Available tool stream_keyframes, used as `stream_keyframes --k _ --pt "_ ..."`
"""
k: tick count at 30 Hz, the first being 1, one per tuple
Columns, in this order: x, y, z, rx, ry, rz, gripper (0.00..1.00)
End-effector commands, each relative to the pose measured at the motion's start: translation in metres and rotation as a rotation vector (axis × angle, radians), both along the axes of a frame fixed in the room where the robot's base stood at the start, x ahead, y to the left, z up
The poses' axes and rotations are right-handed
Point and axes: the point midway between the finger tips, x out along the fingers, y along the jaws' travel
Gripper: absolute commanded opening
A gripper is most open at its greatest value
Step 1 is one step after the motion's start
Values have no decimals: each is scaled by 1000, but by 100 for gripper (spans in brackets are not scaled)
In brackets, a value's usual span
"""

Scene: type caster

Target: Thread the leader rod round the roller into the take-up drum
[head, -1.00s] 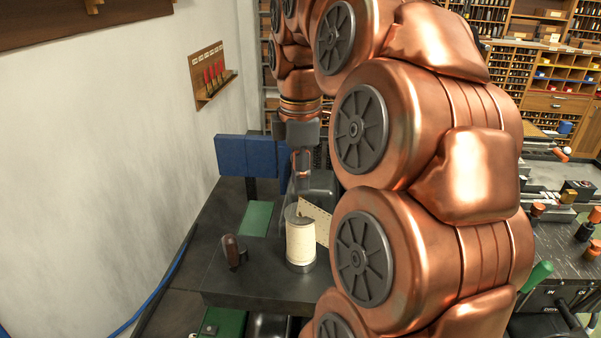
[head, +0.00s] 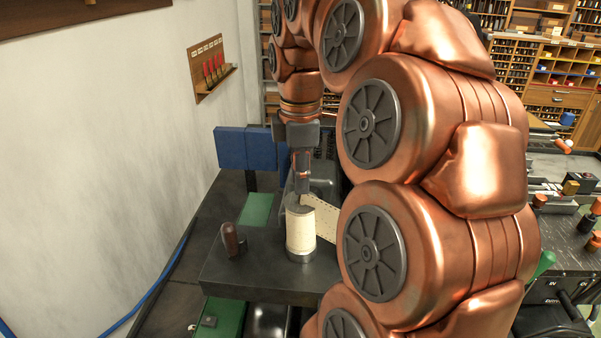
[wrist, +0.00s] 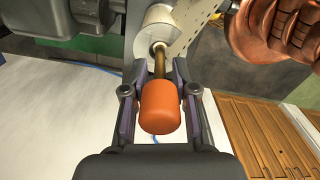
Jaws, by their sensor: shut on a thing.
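My gripper (wrist: 160,72) is shut on the orange grip of the leader rod (wrist: 160,106). The rod's brass shaft points away from the gripper to the end of a cream cylinder (wrist: 155,22); I cannot tell whether it enters it. I cannot tell whether the cylinder is roller or drum.
The cylinder stands on a dark bench block (head: 260,275). A short brown post (head: 231,240) stands left of it, with clear surface between. My arm hides the bench to the right.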

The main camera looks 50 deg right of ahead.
Motion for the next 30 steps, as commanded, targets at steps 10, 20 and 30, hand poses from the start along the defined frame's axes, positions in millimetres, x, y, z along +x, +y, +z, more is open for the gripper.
stream_keyframes --k 10,20,30 --pt "0 0 -11 1 1 0 0" --pt "0 0 -20 1 1 0 0" --pt "0 0 -29 1 1 0 0"
